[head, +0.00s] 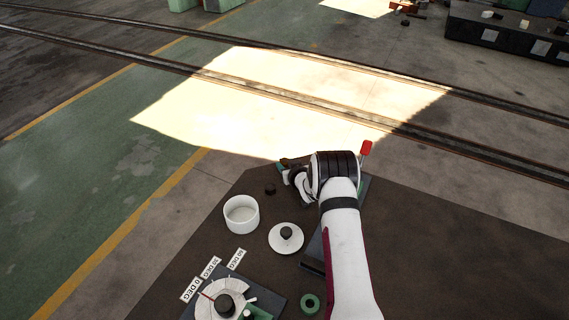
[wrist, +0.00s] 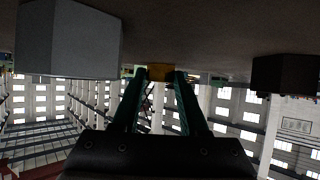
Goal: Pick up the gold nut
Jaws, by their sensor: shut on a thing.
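The gold nut (wrist: 160,72) shows in the wrist view between the tips of my gripper's two green fingers. My gripper (head: 284,166) is shut on it. In the head view my gripper is at the far edge of the dark table, beyond the white cup, and the nut cannot be made out there. I cannot tell whether the nut touches the table.
A white cup (head: 241,221) and a small dark nut (head: 270,188) stand near my gripper. A white disc with a black knob (head: 286,238), a green ring (head: 309,304) and a dial with degree labels (head: 222,302) are nearer. A red-tipped lever (head: 366,149) rises beside my arm.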

